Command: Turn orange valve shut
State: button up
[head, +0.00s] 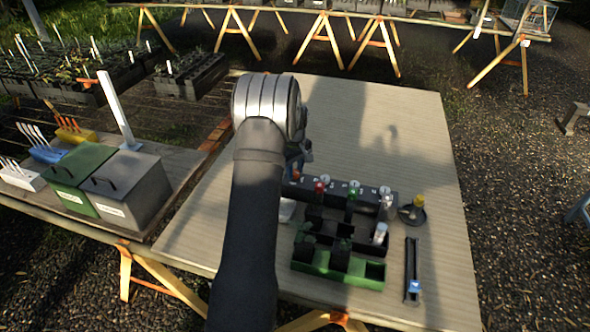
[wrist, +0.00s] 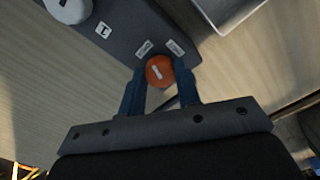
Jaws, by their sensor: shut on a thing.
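The orange valve (wrist: 160,71) is a round knob with a white mark, at the end of a dark grey block (wrist: 125,25). Two small white labels sit on the block beside the knob, too small to read. The mark points roughly between them, slightly tilted. My gripper (wrist: 160,88) has its blue fingers closed on either side of the valve. In the head view, the valve (head: 296,174) shows as a small orange spot at the block's left end, and my arm hides most of my gripper (head: 298,160).
A green tray (head: 340,271) with dark pots stands in front. A slider rail (head: 412,262) and a yellow-topped item (head: 418,202) are to the right. Green and grey bins (head: 128,187) stand left. The table's back is clear.

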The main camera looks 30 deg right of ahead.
aim_at(295, 172)
jog(key=m, duration=1.3)
jog(key=shift+r+m, duration=0.1)
jog(key=shift+m, duration=0.3)
dwell(0.3)
jog(key=o, duration=1)
jog(key=shift+c, duration=0.2)
notch_tip(295, 172, up, 17)
jog(key=shift+r, duration=0.2)
notch_tip(295, 172, down, 18)
jog(key=shift+r, duration=0.2)
